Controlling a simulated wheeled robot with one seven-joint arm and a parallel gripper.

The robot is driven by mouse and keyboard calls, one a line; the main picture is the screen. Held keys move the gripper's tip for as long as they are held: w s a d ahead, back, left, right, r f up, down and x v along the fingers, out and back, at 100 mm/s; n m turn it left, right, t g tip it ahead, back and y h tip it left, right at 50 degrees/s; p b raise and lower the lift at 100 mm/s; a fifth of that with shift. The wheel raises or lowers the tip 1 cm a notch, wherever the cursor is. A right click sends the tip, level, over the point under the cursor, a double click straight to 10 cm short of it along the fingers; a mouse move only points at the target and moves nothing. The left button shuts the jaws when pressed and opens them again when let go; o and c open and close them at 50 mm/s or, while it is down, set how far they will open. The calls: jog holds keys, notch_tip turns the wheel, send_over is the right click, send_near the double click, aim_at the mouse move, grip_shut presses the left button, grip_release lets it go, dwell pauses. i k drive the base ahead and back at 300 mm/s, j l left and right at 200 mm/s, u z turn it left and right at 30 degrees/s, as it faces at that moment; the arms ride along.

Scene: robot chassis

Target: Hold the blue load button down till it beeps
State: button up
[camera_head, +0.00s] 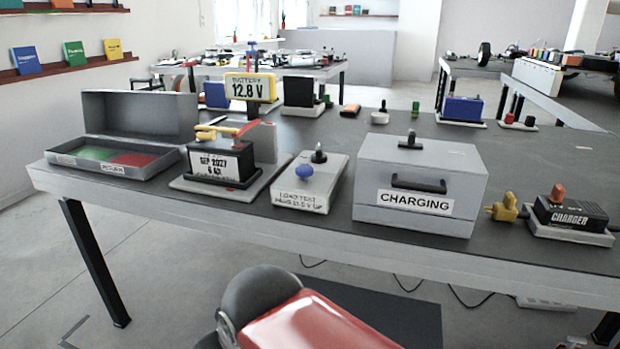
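The blue load button (304,173) is a round cap on top of a low light-grey box (325,178) near the table's front edge. The box's front label reads "LOAD TEST" with a smaller line below. A black knob or lever (319,153) stands behind the button. A yellow meter (251,87) behind reads "BATTERY 12.8 V". A black battery (222,164) marked "SEP 2027" sits left of the box, with yellow and red clamp-like parts (218,130) above it. Nothing touches the button. My gripper is not in view; a red and grey part of my arm shows at the bottom.
A grey "CHARGING" box (471,176) with a black handle stands close right of the load box. An open tray (170,159) with green and red sections is at left. A charger (571,215) and yellow plug (502,208) are at right. Floor space shows before the table.

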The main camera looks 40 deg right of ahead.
aim_at(304, 172)
jog(key=z, duration=1.9)
jog(key=k+j, duration=0.25)
jog(key=k, duration=0.2)
